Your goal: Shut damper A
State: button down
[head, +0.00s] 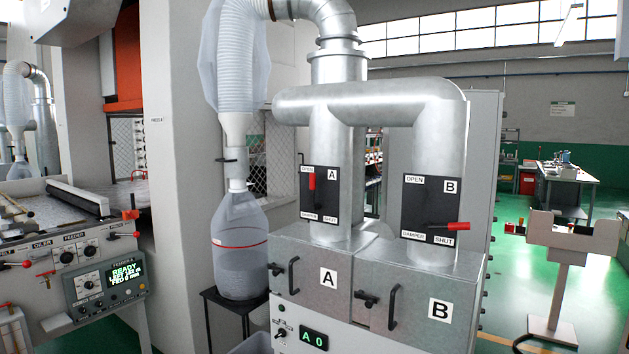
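Damper A is a dark plate (327,205) on the left vertical metal duct, marked "A", "OPEN" at the top and "DAMPER" below. Its red-gripped lever (312,180) stands upright, pointing at the "OPEN" label. Damper B is a similar dark plate (420,195) on the right duct. Its red-gripped lever (457,226) lies level, pointing right, just above the "SHUT" label. My gripper is not in view.
Below the dampers are metal boxes A (305,298) and B (415,320) with black handles, above a display (313,338) reading "A 0". A clear collecting bag (240,265) hangs left. A control machine (100,270) stands far left. Green floor (510,270) is open at right.

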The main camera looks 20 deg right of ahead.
aim_at(313, 206)
jog(key=u, duration=0.1)
jog(key=i, duration=0.6)
jog(key=u, duration=0.7)
jog(key=i, duration=0.45)
jog(key=u, duration=0.35)
